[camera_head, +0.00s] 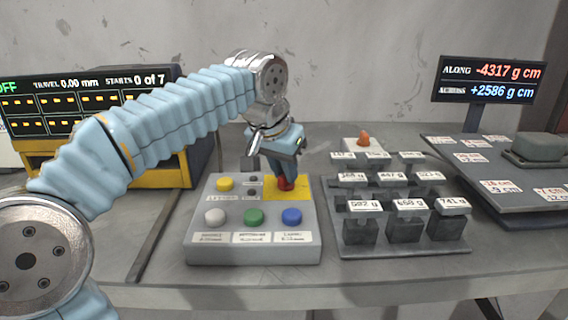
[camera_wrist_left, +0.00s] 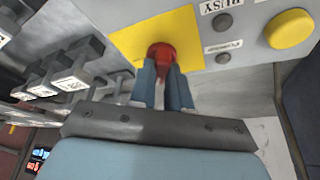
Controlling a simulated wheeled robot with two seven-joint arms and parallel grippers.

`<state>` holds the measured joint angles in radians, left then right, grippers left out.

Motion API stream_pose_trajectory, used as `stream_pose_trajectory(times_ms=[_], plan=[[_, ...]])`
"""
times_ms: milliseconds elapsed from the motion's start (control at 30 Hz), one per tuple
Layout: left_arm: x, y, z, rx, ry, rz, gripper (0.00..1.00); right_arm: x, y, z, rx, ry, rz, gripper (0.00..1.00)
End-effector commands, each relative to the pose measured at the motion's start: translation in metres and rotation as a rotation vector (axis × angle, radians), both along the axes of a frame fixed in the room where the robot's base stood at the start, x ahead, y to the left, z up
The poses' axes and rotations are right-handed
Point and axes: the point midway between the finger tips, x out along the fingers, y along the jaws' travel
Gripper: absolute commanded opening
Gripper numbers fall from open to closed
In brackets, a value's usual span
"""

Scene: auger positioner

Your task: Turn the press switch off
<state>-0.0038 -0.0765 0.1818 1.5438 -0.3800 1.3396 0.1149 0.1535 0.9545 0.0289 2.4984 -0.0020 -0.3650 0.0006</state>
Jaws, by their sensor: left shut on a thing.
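A grey control box (camera_head: 200,240) stands on the table. A red switch knob (camera_head: 286,185) sits on its yellow plate (camera_head: 304,191). My left gripper (camera_head: 283,172) comes down on the knob from above, its fingers shut around it. In the left wrist view the red knob (camera_wrist_left: 160,51) shows between the blue fingertips (camera_wrist_left: 162,78), in front of the yellow plate (camera_wrist_left: 190,35). The fingers hide part of the knob, so its turn angle cannot be told. My right gripper is not in view.
The box also carries yellow (camera_head: 225,184), white (camera_head: 215,216), green (camera_head: 254,216) and blue (camera_head: 292,216) buttons. A display (camera_head: 80,100) at left reads OFF, travel 0.00 mm, starts 0 of 7. A rack of labelled weights (camera_head: 405,252) stands close on the right.

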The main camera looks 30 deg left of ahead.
Motion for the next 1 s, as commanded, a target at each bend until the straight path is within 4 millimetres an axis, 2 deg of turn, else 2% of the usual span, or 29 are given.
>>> stream_pose_trajectory(times_ms=[500, 1000], plan=[[0.001, -0.003, 0.002, 0.001, 0.001, 0.429, 0.00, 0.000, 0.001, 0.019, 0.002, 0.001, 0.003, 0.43], [0.001, -0.004, 0.000, -0.001, -0.001, 0.589, 0.00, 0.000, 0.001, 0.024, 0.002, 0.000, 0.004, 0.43]])
